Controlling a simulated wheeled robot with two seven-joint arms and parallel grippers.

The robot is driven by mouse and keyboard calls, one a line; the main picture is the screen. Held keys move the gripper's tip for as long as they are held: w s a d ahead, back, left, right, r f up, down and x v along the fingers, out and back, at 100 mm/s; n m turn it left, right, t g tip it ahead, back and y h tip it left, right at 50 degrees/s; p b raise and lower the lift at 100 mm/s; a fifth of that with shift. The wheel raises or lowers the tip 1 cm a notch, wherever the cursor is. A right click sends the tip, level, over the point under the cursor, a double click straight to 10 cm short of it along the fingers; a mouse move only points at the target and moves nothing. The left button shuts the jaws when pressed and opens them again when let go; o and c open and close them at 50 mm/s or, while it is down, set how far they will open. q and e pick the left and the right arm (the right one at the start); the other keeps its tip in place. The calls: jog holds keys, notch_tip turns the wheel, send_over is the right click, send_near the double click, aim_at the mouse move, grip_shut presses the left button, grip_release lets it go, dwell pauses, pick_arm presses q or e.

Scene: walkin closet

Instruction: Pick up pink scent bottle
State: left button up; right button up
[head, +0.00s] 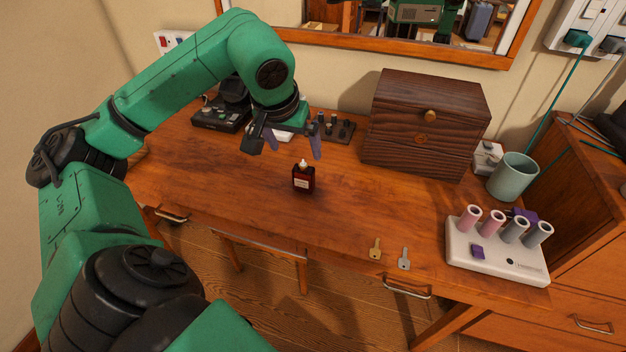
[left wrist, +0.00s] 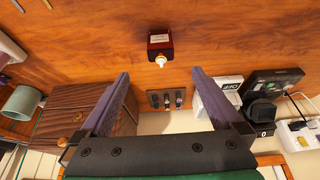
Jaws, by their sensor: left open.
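The scent bottle (head: 303,178) is a small dark red, square-sided bottle with a pale cap and a label. It stands upright on the wooden table (head: 225,187). It also shows in the left wrist view (left wrist: 160,43), beyond the fingertips and roughly centred between them. My left gripper (head: 294,146) is open and empty, with two purple-grey fingers. It hangs above the table, behind the bottle in the head view and apart from it. In the left wrist view the open fingers (left wrist: 160,74) point toward the bottle. My right gripper is not in view.
A dark wooden box (head: 424,122) stands at the back right, near a green cup (head: 512,177). A small dark rack (head: 333,128) is behind the bottle. The table around the bottle is clear.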

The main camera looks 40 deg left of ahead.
aim_at(305, 174)
pick_arm(q)
jog(key=x, duration=1.5)
jog(key=shift+w+a+f, duration=0.1)
jog(key=shift+w+a, duration=0.05)
jog(key=shift+a, duration=0.05)
grip_shut()
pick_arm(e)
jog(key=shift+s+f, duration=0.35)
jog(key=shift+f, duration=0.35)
